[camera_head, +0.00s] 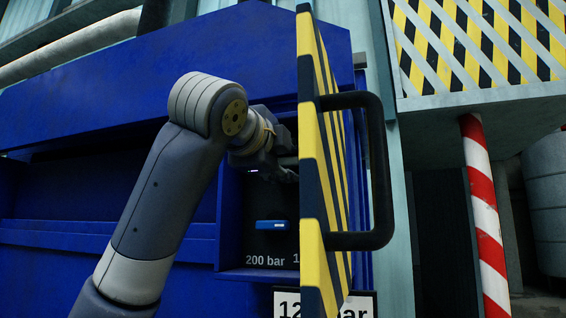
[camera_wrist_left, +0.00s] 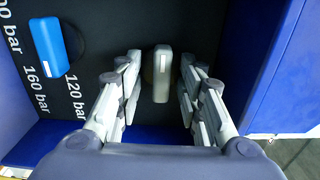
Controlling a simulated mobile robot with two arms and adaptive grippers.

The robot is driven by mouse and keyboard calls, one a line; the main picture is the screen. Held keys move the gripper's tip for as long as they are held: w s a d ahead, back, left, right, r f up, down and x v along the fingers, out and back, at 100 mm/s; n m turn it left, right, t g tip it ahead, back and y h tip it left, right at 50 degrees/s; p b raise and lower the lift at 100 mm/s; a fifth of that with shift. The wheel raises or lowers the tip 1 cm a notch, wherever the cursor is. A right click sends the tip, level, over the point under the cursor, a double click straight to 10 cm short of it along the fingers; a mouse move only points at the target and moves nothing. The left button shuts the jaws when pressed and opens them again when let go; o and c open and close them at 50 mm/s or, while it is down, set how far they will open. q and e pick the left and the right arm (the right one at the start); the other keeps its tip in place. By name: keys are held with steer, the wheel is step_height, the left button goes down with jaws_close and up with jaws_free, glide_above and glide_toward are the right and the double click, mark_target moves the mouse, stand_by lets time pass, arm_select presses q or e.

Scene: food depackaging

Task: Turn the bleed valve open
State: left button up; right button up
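A grey-beige valve handle (camera_wrist_left: 162,72) stands on the dark panel in the left wrist view, its long side running away from me. My left gripper (camera_wrist_left: 159,88) is open, with one finger on each side of this handle and gaps showing between. A blue valve handle (camera_wrist_left: 48,50) sits further left on the same panel; it also shows in the head view (camera_head: 272,225). Neither handle carries a readable name, so I cannot tell which is the bleed valve. In the head view my left gripper (camera_head: 284,172) is partly hidden by the striped door. My right gripper is not in view.
The yellow-black door (camera_head: 318,170) stands open edge-on, with a black handle (camera_head: 380,170), close to the right of my left gripper. Blue cabinet walls (camera_head: 229,215) enclose the panel. Pressure labels (camera_wrist_left: 75,97) are printed on it. A red-white post (camera_head: 484,210) stands at right.

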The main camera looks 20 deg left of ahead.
arm_select(q)
steer(key=s, duration=1.1)
steer(key=shift+s+a, duration=0.2)
steer(key=shift+s, duration=0.2)
